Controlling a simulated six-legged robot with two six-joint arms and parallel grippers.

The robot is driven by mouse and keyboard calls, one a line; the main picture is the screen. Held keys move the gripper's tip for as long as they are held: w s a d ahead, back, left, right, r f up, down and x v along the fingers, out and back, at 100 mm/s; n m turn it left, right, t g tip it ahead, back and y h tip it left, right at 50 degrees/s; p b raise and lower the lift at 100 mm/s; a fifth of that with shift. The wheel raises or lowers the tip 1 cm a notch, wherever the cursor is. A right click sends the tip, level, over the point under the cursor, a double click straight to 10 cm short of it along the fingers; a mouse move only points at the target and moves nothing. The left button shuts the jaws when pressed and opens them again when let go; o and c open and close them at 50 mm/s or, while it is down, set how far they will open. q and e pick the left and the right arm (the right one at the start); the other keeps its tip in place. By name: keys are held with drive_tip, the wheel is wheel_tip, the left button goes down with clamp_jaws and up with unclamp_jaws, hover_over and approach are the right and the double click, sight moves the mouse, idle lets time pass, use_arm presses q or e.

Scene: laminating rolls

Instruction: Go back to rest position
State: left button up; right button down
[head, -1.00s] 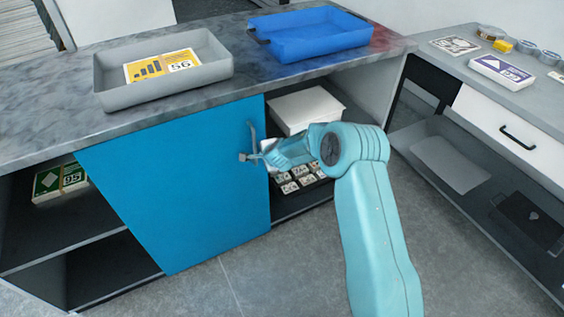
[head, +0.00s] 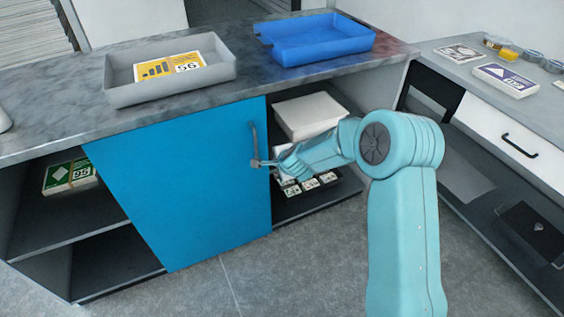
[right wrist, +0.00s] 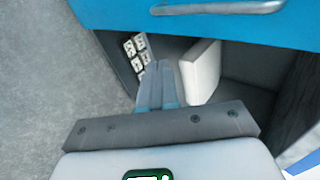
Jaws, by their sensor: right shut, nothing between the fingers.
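My right gripper (head: 266,164) is at the handle (head: 254,143) of the blue sliding door (head: 190,190), at the door's right edge in the head view. In the right wrist view my right gripper (right wrist: 157,68) has its fingers together with nothing between them, and the handle (right wrist: 218,7) lies beyond them at the top. Whether the fingertips touch the handle I cannot tell. The blue door covers the middle of the cabinet, with open shelves to its left and right. My left gripper is not in view.
On the counter stand a grey tray (head: 120,93) with a yellow card pack and a blue tray (head: 318,45). Behind my right arm are a white box (head: 308,115) and several small packs (head: 310,184). A side bench (head: 450,62) stands at the right. Grey floor lies in front.

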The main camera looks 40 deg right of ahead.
drive_tip(key=shift+s+a+r, duration=0.1)
drive_tip(key=shift+s+r, duration=0.2)
drive_tip(key=shift+s, duration=0.1)
drive_tip(key=shift+s+r, duration=0.1)
